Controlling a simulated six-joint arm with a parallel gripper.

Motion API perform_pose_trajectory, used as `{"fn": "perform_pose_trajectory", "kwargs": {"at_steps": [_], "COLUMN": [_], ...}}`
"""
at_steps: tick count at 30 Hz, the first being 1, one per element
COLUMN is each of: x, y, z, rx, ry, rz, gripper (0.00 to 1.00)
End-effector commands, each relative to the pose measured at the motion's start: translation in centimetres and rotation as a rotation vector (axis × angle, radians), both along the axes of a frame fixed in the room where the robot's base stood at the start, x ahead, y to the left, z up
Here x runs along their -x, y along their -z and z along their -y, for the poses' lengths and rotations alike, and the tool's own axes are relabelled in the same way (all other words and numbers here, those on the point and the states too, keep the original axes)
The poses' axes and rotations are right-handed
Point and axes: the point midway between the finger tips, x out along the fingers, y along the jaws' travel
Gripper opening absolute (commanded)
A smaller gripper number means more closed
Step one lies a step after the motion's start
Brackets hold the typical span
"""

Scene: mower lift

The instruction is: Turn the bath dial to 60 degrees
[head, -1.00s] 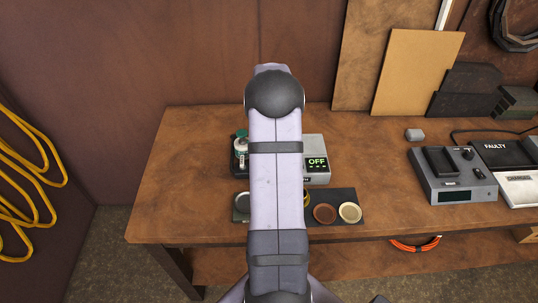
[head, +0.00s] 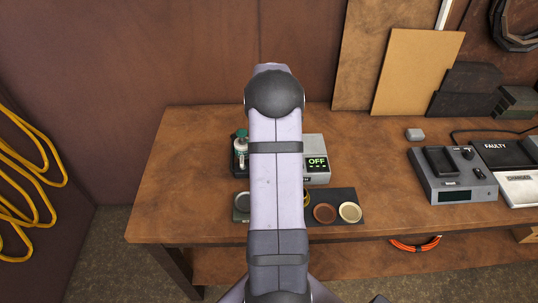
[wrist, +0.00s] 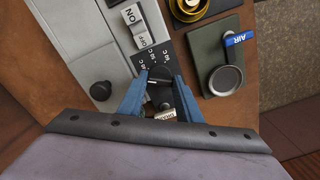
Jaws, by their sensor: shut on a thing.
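The bath unit (head: 316,146) is a grey box on the bench, with a display (head: 317,163) that reads OFF. My arm covers its middle in the head view. In the wrist view, the black dial (wrist: 160,75) sits on a dark panel with white temperature marks. The marks are small and tilted, and I cannot tell which one the dial points to. My gripper (wrist: 161,79) has its two blue fingers closed on the dial, one on each side. The gripper is hidden in the head view.
An ON/OFF switch (wrist: 137,25) and another black knob (wrist: 101,91) are close to the dial. A dark tray (head: 337,219) with several round dishes lies in front. A grey device (head: 455,178) stands at right. The bench's left end is clear.

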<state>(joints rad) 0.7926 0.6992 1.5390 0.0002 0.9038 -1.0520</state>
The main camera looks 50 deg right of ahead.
Motion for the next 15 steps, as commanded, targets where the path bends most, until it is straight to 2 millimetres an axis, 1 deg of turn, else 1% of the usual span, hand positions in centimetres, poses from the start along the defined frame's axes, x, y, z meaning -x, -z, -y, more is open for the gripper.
{"fn": "perform_pose_trajectory", "kwargs": {"at_steps": [15], "x": [-0.01], "y": [-0.08], "z": [0.03], "rx": [0.001], "ry": [0.488], "rz": [0.0], "gripper": [0.09]}}
